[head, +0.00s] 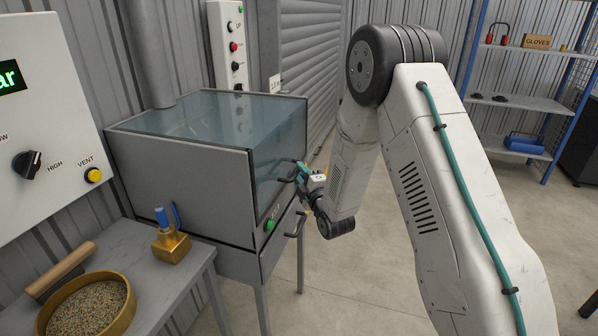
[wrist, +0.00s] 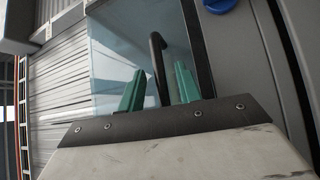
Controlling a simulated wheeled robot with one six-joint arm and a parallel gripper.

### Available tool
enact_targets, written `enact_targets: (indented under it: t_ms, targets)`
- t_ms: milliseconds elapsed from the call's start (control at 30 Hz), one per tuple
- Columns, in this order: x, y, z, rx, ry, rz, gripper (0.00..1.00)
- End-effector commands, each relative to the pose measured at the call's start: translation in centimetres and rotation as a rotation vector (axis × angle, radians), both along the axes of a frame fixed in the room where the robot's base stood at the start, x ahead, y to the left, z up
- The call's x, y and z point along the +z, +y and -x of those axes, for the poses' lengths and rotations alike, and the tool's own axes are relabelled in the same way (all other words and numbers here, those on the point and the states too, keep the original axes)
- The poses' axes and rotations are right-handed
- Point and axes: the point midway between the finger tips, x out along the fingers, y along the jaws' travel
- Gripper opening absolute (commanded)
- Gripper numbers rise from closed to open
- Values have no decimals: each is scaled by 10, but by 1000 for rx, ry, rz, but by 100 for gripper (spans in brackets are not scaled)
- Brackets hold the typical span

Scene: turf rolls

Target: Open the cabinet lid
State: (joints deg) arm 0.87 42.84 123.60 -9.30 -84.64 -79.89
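The grey cabinet (head: 185,185) stands against the wall in the head view, with a clear bluish lid (head: 215,112) that looks closed. A black bar handle (head: 286,179) is on its clear front; the handle (wrist: 157,60) also shows in the wrist view. My gripper (head: 300,172) is at this handle, with its teal fingers apart. In the wrist view my gripper (wrist: 159,72) has one finger on each side of the bar, with a gap on both sides. I cannot tell how deep the bar sits between the fingers.
A second black handle (head: 296,226) and a green button (head: 270,225) are lower on the cabinet front. A side table (head: 130,245) holds a brass pan (head: 125,314) of grains and a brass block (head: 171,246). Shelves (head: 515,103) stand at back right.

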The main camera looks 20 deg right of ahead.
Motion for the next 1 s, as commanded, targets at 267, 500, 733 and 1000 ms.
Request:
enact_targets:
  t_ms: [267, 500, 733, 1000]
  targets:
    - [2, 3, -20, -1, 2, -1, 34]
    - [3, 3, -20, -1, 2, -1, 26]
    - [3, 0, -20, -2, 2, -1, 0]
    - [18, -1, -21, -2, 14, 17, 0]
